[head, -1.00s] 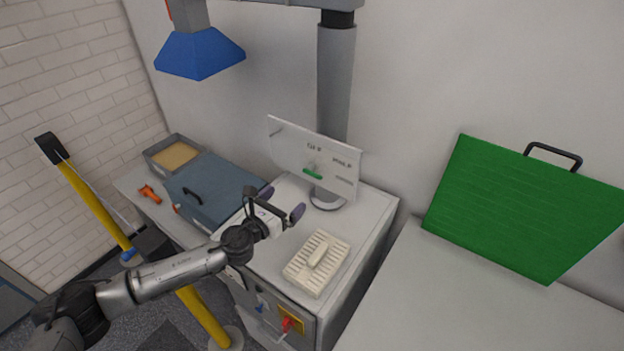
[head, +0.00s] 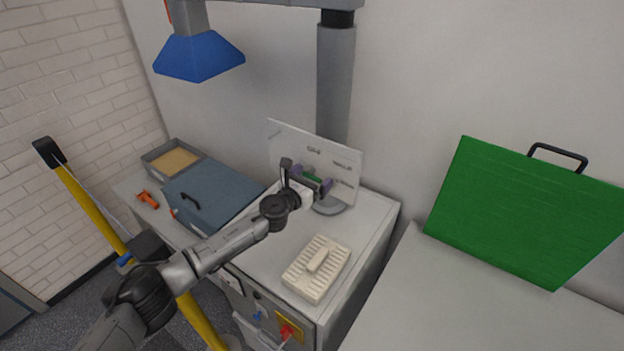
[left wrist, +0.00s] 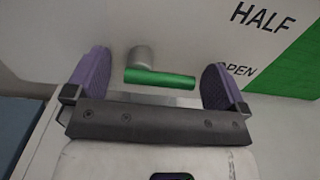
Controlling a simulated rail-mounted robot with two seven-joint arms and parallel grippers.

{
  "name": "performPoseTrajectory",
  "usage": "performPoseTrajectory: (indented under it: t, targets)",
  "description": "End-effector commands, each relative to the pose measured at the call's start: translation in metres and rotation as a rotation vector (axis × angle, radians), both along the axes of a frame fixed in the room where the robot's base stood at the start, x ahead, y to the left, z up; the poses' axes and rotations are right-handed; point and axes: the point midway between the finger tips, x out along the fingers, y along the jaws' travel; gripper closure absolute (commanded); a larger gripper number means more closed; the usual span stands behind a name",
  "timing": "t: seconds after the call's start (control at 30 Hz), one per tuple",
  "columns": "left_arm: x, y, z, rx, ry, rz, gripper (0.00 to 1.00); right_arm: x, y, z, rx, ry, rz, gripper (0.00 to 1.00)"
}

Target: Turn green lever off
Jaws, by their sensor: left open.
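The green lever (head: 312,178) is on the white upright panel (head: 287,146) at the back of the cabinet top. In the left wrist view the green lever (left wrist: 160,78) lies about horizontal, its grey pivot (left wrist: 141,57) above its left end. My left gripper (head: 313,185) is in front of the panel. Its purple fingers (left wrist: 154,82) are open, one on each side of the lever, with gaps at both ends; I cannot tell how deep they reach. The panel shows the words HALF and OPEN and a green area (left wrist: 300,68). My right gripper is not in view.
A cream ribbed block (head: 317,268) sits on the cabinet top (head: 262,262). A blue-grey case (head: 212,193) and a tray (head: 173,158) are to the left. A grey post (head: 335,85) rises behind the panel. A green board (head: 523,210) leans on the right wall.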

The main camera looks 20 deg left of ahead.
Motion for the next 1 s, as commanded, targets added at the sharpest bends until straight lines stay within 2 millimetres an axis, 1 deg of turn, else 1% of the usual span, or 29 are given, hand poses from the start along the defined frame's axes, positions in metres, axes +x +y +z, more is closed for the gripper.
performPoseTrajectory:
  t: [0.33,0.77,0.8,1.0]
  targets:
    - [0.0015,-0.0007,0.0001,-0.001,0.0,0.0,0.0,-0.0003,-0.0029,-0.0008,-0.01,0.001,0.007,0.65]
    - [0.0014,-0.0007,0.0001,-0.001,0.0,0.0,0.41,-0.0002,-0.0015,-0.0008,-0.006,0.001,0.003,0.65]
    - [0.0014,-0.0006,0.0001,-0.001,0.0,0.0,0.43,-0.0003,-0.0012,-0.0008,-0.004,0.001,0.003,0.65]
    - [0.0013,-0.0009,0.0009,-0.024,0.006,0.0,0.43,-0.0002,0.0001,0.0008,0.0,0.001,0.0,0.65]
